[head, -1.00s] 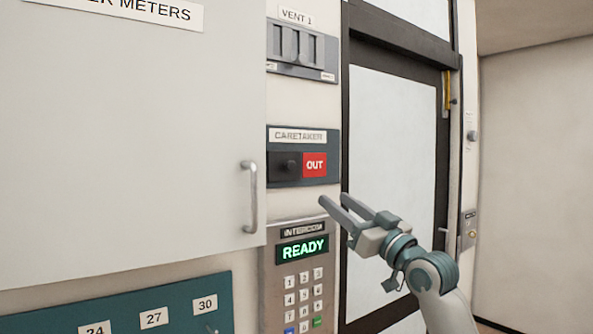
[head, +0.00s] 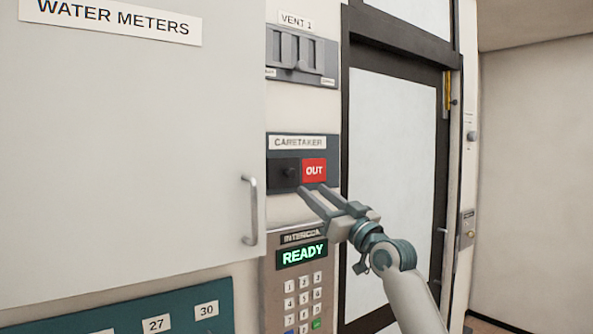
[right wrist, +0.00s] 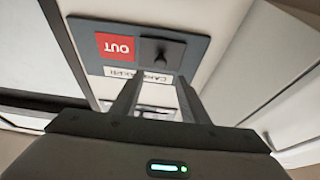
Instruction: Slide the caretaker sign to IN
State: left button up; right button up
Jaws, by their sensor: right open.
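The caretaker sign (head: 303,147) is a dark wall panel with a white CARETAKER label. A red OUT field (head: 314,171) shows on its right, and a black slider with a round knob (head: 290,172) covers its left. My right gripper (head: 312,188) is open and empty, its fingertips in front of the sign's lower edge, below the knob and OUT. In the right wrist view the sign is upside down, with the red field (right wrist: 120,46) left of the knob (right wrist: 160,51). The open fingers (right wrist: 158,78) point at the knob, apparently short of it. My left gripper is out of view.
An intercom keypad (head: 299,280) reading READY is just below the sign. A VENT 1 switch box (head: 300,56) is above. A large cabinet door with a handle (head: 249,211) is to the left, and a dark-framed glass door (head: 395,150) to the right.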

aim_at(292, 174)
jog(key=p+x, duration=0.3)
jog(key=x, duration=0.4)
jog(key=shift+w+a+r, duration=0.15)
jog(key=shift+w+r, duration=0.05)
jog(key=shift+w+a+r, duration=0.2)
jog(key=shift+w+a, duration=0.2)
jog(key=shift+w, duration=0.2)
